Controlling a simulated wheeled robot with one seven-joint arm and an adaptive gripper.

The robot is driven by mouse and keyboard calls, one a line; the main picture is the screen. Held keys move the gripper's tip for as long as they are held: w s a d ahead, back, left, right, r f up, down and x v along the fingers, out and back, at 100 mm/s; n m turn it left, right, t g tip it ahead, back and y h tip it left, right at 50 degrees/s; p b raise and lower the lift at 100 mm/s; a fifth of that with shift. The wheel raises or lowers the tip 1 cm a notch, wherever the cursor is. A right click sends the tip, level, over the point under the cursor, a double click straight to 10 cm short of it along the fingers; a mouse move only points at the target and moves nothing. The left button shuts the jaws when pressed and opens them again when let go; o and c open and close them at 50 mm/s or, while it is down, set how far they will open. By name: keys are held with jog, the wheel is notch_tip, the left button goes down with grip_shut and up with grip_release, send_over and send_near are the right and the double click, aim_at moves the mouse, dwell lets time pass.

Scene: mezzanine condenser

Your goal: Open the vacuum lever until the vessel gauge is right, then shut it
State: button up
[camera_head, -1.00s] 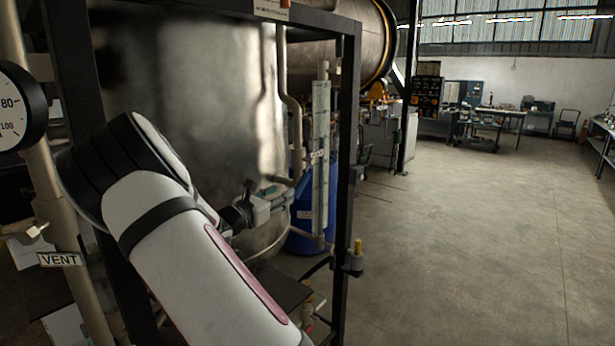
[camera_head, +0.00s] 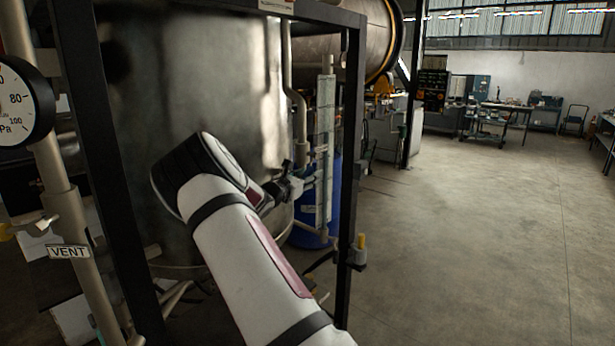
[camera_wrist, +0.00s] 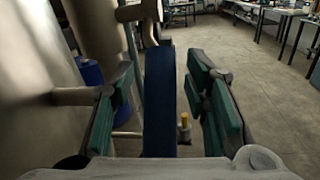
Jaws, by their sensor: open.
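My gripper (camera_head: 308,182) is beside the large metal vessel, near an upright sight tube. In the wrist view, its green-padded fingers (camera_wrist: 163,85) are apart. A dark blue bar (camera_wrist: 160,105), which looks like a lever handle, stands between them with gaps on both sides. Its upper end meets a metal fitting (camera_wrist: 140,12). I see no label on it, and I cannot make out this lever in the head view. A round white gauge (camera_head: 14,105) marked 80 and 100 is cut off at the left edge. Its needle is not visible.
The metal vessel (camera_head: 215,90) fills the left behind a black frame post (camera_head: 352,200). A VENT label (camera_head: 69,252) hangs by a yellow handle (camera_head: 22,227) on the left pipe. A blue drum (camera_head: 325,225) stands behind the sight tube (camera_head: 325,140). Open floor lies right.

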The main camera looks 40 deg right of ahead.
aim_at(307, 169)
grip_shut()
jog(key=shift+a+r, duration=0.1)
jog(key=shift+a+r+y+b, duration=0.25)
jog(key=shift+y+b, duration=0.1)
jog(key=shift+y, duration=0.2)
jog(key=shift+a+r+y+b, duration=0.1)
jog(key=shift+r+y+b, duration=0.1)
jog(key=shift+y+b, duration=0.25)
jog(key=r+y, duration=0.1)
jog(key=y+b, duration=0.1)
jog(key=y, duration=0.1)
jog(key=shift+a+r+m+g, duration=0.35)
jog(key=shift+m+g, duration=0.05)
jog(key=shift+a+r+g+y, duration=0.15)
jog(key=shift+r+y, duration=0.5)
jog(key=shift+y, duration=0.3)
jog(key=shift+a+r+g+y, duration=0.15)
jog(key=shift+r+y, duration=0.45)
jog(key=shift+y, duration=0.35)
